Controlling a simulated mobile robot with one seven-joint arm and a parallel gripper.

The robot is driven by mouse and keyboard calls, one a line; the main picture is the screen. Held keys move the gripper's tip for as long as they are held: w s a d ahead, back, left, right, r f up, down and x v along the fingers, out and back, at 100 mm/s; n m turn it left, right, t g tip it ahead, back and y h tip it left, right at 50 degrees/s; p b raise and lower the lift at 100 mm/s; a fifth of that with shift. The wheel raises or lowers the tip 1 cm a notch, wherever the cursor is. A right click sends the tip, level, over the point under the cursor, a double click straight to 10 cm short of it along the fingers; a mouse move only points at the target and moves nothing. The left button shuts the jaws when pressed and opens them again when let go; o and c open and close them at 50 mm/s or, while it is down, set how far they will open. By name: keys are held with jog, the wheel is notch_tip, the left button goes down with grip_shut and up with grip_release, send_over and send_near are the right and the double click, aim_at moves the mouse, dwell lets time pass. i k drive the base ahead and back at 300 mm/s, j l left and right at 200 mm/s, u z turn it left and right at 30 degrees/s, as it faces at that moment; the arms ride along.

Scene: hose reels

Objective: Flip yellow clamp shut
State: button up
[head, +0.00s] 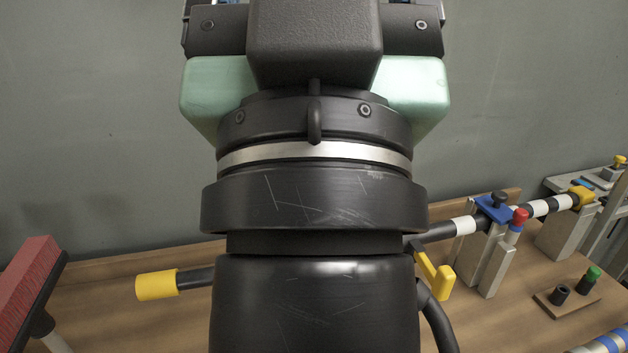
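Several yellow parts show in the head view. A bent yellow piece (436,276) stands just right of my arm, which hides part of it; I cannot tell whether it is the clamp or a handle. A yellow piece (582,196) sits on a post around the right end of the black-and-white rod (540,208); it may be the clamp, and its state is unclear. My gripper (314,30) is only partly in view at the top centre, seen from behind. Its fingertips do not show, so its opening and anything in it are hidden.
A blue clamp-like part (494,208) sits on a grey post, beside a red-capped part (519,218). A yellow-ended bar (155,284) extends left of my arm. A red block (30,275) is at far left.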

aim_at(442, 281)
jog(key=j+z, duration=0.15)
jog(key=z, duration=0.2)
jog(key=j+z, duration=0.15)
jog(key=z, duration=0.2)
jog(key=k+l, duration=0.05)
